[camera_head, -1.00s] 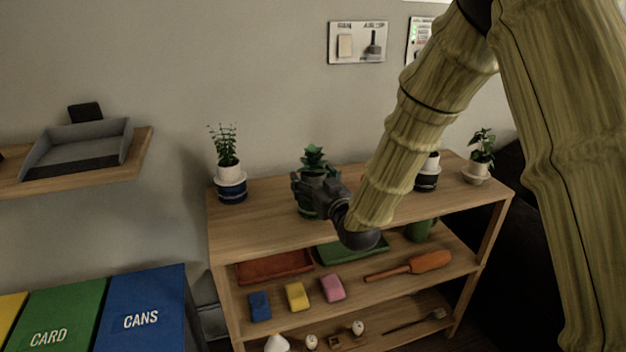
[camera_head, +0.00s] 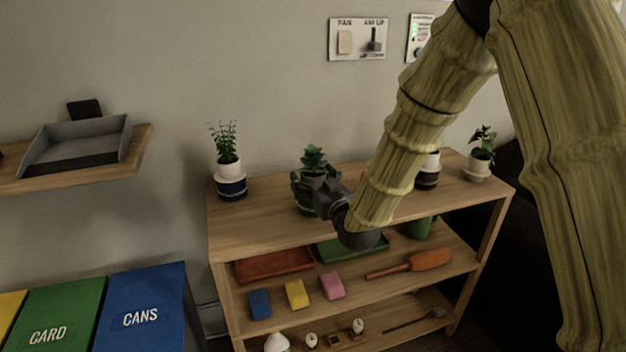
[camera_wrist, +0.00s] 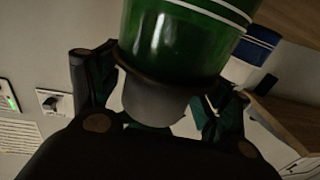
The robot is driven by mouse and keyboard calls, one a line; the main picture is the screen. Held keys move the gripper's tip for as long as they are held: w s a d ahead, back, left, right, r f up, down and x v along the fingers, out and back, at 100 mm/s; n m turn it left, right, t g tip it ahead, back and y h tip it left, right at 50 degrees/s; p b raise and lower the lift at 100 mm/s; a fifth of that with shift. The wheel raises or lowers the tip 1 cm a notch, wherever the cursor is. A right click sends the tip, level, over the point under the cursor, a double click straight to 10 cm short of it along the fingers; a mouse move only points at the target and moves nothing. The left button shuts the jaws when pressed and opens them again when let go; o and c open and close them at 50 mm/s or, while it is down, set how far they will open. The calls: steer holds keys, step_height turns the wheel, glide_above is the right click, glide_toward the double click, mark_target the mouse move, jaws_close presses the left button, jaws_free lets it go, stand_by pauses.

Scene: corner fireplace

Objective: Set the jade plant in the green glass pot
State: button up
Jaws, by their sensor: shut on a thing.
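The jade plant (camera_head: 314,157), a small bushy green plant, stands upright at the middle of the top shelf. My gripper (camera_head: 316,187) is around its pot from the front. In the wrist view, the gripper's fingers lie on both sides of a grey inner pot (camera_wrist: 155,102). The green glass pot (camera_wrist: 180,38), with white stripes, meets this inner pot at a dark rim. The inner pot appears to be at least partly inside that rim; how deep it sits is hidden. In the head view my gripper covers most of the green pot.
A plant in a blue-and-white pot (camera_head: 231,185) stands to the left on the wooden shelf unit (camera_head: 265,213). A dark striped pot (camera_head: 427,178) and another potted plant (camera_head: 480,160) stand to the right. The shelf top is bare between the left plant and my gripper.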

steer(key=o, duration=0.8)
steer(key=shift+s, duration=0.1)
